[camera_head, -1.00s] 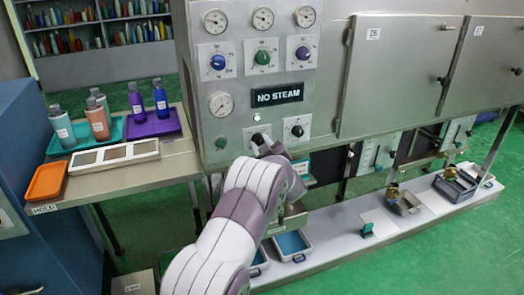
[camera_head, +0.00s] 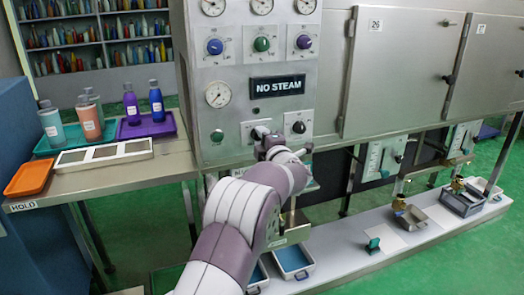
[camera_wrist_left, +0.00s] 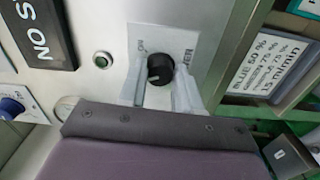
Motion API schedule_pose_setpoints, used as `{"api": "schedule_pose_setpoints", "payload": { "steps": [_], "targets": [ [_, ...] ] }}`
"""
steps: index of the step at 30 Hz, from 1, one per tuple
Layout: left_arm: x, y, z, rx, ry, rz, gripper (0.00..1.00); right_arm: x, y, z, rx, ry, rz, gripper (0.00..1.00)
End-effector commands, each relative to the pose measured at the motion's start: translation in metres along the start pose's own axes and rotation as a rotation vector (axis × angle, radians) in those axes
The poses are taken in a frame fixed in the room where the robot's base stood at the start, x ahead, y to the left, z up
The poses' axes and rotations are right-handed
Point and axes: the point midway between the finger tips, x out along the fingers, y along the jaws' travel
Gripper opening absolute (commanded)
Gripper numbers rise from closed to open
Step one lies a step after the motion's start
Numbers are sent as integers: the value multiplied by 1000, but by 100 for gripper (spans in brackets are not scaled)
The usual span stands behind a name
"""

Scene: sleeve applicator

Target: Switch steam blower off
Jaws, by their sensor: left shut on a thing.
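A steel control panel (camera_head: 230,125) carries two black knobs on pale plates below the "NO STEAM" sign (camera_head: 277,87). My left gripper (camera_head: 266,140) is at the left one of these knobs, and my arm covers part of it. In the left wrist view its two pale fingers stand on both sides of the black knob (camera_wrist_left: 160,69), shut on it. A small round lamp (camera_wrist_left: 103,60) beside the plate looks dark. The other black knob (camera_head: 298,127) is free. My right gripper is not in view.
Blue, green and purple knobs and gauges sit higher on the panel. A side table at left holds a teal tray (camera_head: 43,149) with bottles, a purple tray and an orange tray (camera_head: 28,177). A low shelf (camera_head: 345,255) with bins runs below the machine.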

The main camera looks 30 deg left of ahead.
Motion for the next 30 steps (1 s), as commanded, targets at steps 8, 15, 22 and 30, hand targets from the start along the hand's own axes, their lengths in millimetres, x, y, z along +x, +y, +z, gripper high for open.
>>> {"api": "schedule_pose_setpoints", "payload": {
  "steps": [8, 15, 22, 30],
  "targets": [
    [0, -4, 0, -217, 1, 0, 3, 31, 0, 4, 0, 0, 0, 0],
    [0, -3, 0, -341, 1, -1, 3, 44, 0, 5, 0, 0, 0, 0],
    [0, -2, 0, -401, 2, -2, 3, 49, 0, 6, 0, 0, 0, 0],
    [0, 0, 0, -417, 1, -3, 3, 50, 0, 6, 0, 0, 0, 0]
  ]
}}
